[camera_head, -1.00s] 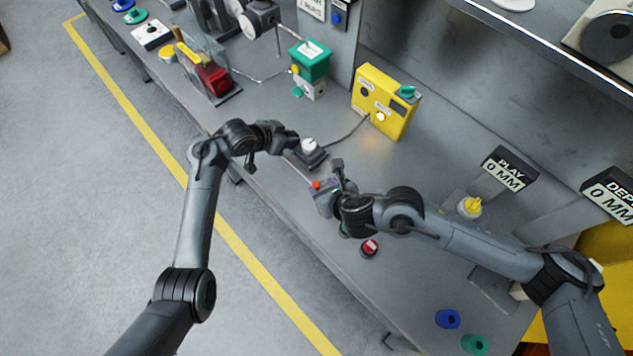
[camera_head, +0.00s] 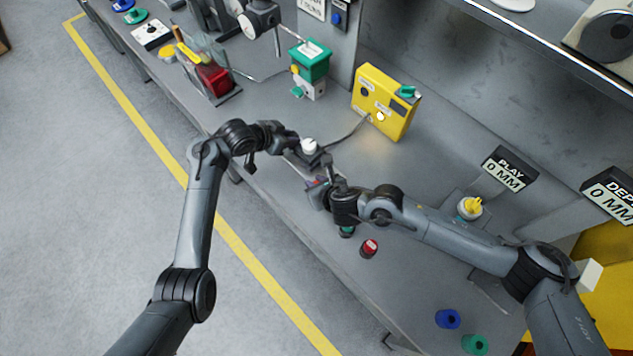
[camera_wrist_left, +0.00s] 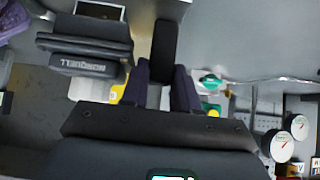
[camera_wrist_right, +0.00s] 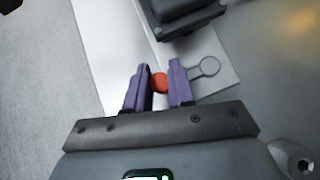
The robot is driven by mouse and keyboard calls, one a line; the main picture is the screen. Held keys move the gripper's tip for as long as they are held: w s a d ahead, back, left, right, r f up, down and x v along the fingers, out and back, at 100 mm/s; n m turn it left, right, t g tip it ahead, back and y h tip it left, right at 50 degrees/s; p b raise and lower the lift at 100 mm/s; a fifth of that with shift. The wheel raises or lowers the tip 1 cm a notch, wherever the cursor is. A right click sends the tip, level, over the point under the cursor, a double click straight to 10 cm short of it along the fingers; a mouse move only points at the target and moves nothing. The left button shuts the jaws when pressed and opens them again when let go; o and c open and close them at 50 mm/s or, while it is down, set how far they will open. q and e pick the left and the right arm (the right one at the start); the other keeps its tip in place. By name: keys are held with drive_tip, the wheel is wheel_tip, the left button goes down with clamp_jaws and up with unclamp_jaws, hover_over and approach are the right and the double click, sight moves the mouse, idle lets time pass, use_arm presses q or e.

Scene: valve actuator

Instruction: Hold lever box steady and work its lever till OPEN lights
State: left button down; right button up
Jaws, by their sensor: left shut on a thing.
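The lever box appears to be a small dark box with a white round top (camera_head: 309,147), cabled to a yellow box (camera_head: 386,100) with a glowing lamp (camera_head: 380,117). My left gripper (camera_head: 293,146) is at its left side. In the left wrist view the left fingers (camera_wrist_left: 162,88) are closed on a dark bar (camera_wrist_left: 164,50), apparently part of it. My right gripper (camera_head: 315,188) is just below the box in the head view. In the right wrist view its fingers (camera_wrist_right: 158,85) stand apart around a red knob (camera_wrist_right: 160,82); contact is unclear. The lamp's label is unreadable.
A red button (camera_head: 369,248) and a green-topped part (camera_head: 347,231) sit beside my right wrist. A yellow knob (camera_head: 470,207) and PLAY sign (camera_head: 508,168) stand to the right. A green-topped box (camera_head: 310,62) stands behind. The bench's front edge runs close to both grippers.

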clamp_jaws()
drive_tip(key=shift+d, duration=0.15)
drive_tip(key=d+n+g+y, duration=0.1)
drive_tip(key=n, duration=0.1)
drive_tip(key=d+n+g+y, duration=0.1)
drive_tip(key=n, duration=0.1)
drive_tip(key=shift+s, duration=0.4)
drive_tip(key=d+n+g, duration=0.1)
drive_tip(key=n+g+y, duration=0.1)
drive_tip(key=n, duration=0.1)
drive_tip(key=shift+s+d+n+y, duration=0.2)
drive_tip(key=shift+d+n+y, duration=0.1)
drive_tip(key=shift+d, duration=0.1)
drive_tip(key=d+n+g, duration=0.2)
drive_tip(key=n+g, duration=0.1)
drive_tip(key=shift+w+n+y, duration=0.1)
drive_tip(key=shift+n+y, duration=0.2)
drive_tip(key=shift+y, duration=0.1)
drive_tip(key=shift+w+d+f+n+g, duration=0.1)
drive_tip(key=shift+d+n+g, duration=0.2)
drive_tip(key=shift+n+g, duration=0.35)
drive_tip(key=shift+w+d+r+n+g, duration=0.1)
drive_tip(key=shift+d+n+g, duration=0.35)
drive_tip(key=shift+n, duration=0.3)
drive_tip(key=shift+w+d+f+n+g, duration=0.1)
drive_tip(key=shift+d+n+g, duration=0.1)
drive_tip(key=shift+n+g, duration=0.45)
